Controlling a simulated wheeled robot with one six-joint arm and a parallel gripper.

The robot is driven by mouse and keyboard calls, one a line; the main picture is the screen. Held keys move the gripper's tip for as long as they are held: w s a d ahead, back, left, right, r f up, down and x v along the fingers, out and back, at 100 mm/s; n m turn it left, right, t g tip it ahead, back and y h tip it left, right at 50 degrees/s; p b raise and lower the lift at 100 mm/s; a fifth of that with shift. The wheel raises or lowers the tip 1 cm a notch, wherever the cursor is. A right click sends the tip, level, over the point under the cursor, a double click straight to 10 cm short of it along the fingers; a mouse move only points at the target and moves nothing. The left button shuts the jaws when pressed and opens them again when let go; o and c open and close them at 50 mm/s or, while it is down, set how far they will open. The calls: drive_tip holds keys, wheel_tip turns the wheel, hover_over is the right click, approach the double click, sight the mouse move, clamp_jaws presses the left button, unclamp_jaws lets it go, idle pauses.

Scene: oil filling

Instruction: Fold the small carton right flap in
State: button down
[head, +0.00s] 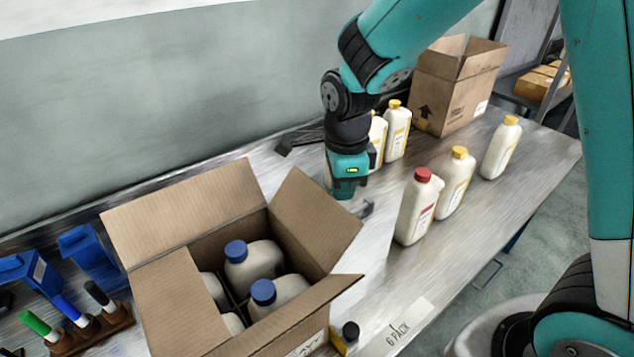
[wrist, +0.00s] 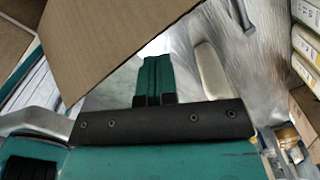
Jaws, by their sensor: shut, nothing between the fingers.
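An open brown carton (head: 190,262) stands at the near left of the table, and several bottles with blue caps (head: 263,291) show inside it. Its right flap (head: 316,222) sticks up and outward, not folded over the opening. Its back flap (head: 182,208) is also open, and another flap (head: 180,312) is at the left side. My gripper (head: 364,209) is just to the right of the right flap, pointing down. In the wrist view its teal fingers (wrist: 154,80) are together with nothing between them. A cardboard flap (wrist: 110,40) fills the upper left there, close to the fingers.
A red-capped bottle (head: 418,207) and yellow-capped bottles (head: 456,184) stand to the right of my gripper. Another open carton (head: 455,92) stands at the far end. A marker rack (head: 88,333) and blue bins (head: 88,255) are at the left.

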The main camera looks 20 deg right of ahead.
drive_tip(key=s+a+p, duration=0.1)
drive_tip(key=s+a, duration=0.1)
drive_tip(key=a, duration=0.6)
drive_tip(key=s+a+p, duration=0.1)
drive_tip(key=s+a, duration=0.2)
drive_tip(key=a, duration=0.5)
drive_tip(key=shift+s+a, duration=0.2)
drive_tip(key=shift+a, duration=0.15)
drive_tip(key=shift+f, duration=0.1)
wheel_tip(320, 180, down, 3)
drive_tip(key=shift+f+b, duration=0.1)
drive_tip(key=shift+b, duration=1)
wheel_tip(320, 180, up, 11)
drive_tip(key=p, duration=0.9)
